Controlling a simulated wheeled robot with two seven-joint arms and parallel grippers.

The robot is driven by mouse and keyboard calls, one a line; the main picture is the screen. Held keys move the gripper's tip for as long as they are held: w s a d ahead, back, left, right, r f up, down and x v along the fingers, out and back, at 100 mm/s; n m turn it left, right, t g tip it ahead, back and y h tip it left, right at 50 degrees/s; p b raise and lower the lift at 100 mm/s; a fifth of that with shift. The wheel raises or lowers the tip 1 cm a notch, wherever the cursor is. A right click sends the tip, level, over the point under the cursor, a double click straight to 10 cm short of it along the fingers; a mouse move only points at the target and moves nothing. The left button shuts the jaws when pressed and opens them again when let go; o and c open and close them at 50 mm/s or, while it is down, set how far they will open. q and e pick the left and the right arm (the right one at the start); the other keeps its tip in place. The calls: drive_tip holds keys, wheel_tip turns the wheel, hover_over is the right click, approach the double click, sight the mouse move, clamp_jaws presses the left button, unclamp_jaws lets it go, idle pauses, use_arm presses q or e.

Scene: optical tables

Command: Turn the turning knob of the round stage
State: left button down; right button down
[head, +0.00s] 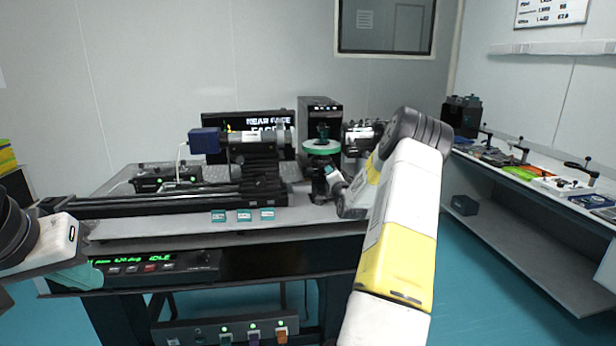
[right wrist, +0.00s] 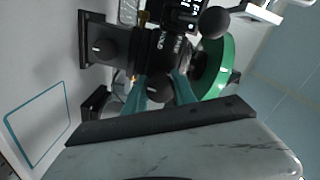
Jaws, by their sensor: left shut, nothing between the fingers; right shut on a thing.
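The round stage (head: 322,148) has a green disc on a black mount and stands at the right part of the optical table. In the right wrist view its green disc (right wrist: 216,68) is at the upper right, tilted by the camera. My right gripper (head: 331,174) reaches the mount's front side. In the right wrist view its teal fingers (right wrist: 160,84) are shut on a dark round knob (right wrist: 157,92), one finger on each side. My left gripper (head: 82,277) is shut and empty at the lower left, in front of the table's control panel.
The optical table (head: 300,214) carries a long black rail (head: 160,203), a blue-ended camera-like device (head: 205,141) and several small teal-labelled tiles (head: 244,215). A display (head: 265,122) stands behind. A side bench (head: 545,213) with tools runs along the right wall.

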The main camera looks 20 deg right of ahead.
drive_tip(key=shift+f, duration=0.15)
drive_tip(key=c, duration=1)
unclamp_jaws()
drive_tip(key=v, duration=0.7)
drive_tip(key=shift+s+a, duration=0.1)
drive_tip(key=shift+s, duration=0.3)
